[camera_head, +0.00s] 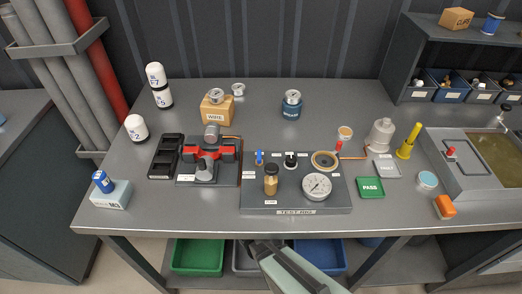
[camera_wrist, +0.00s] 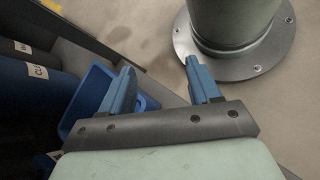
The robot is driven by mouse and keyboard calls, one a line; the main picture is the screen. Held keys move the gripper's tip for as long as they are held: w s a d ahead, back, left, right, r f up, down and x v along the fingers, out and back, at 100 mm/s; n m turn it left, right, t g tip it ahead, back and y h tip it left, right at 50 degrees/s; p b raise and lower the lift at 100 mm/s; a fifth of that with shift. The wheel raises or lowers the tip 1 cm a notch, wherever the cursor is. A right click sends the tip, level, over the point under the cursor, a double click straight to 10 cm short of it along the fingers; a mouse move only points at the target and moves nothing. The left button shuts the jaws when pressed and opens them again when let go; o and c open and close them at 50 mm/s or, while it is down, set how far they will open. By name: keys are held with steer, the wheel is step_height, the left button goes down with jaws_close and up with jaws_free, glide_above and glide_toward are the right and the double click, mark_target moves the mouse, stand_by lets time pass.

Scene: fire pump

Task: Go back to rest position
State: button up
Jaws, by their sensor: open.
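In the wrist view my gripper (camera_wrist: 160,88) shows two blue fingers set well apart, with nothing between them. It is open and empty. It points down toward the floor beside a round grey metal base plate with a pale green column on it. In the head view a pale green part of my arm (camera_head: 290,268) shows at the bottom middle, below the front edge of the workbench (camera_head: 330,105). The fingers are not visible in the head view.
On the bench stand the test rig (camera_head: 295,209) with a gauge (camera_head: 316,186), a red-jawed vise (camera_head: 207,160), and a green PASS block (camera_head: 370,187). Below are a green bin (camera_head: 197,257) and a blue bin, also in the wrist view (camera_wrist: 88,88). The back middle bench is mostly clear.

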steer(key=s+d+f+m+y, duration=0.3)
steer(key=s+d+m+y, duration=0.4)
steer(key=s+d+y, duration=0.1)
steer(key=shift+s+d+g, duration=0.15)
steer(key=shift+s+g, duration=0.2)
steer(key=shift+g, duration=0.05)
stand_by(0.7)
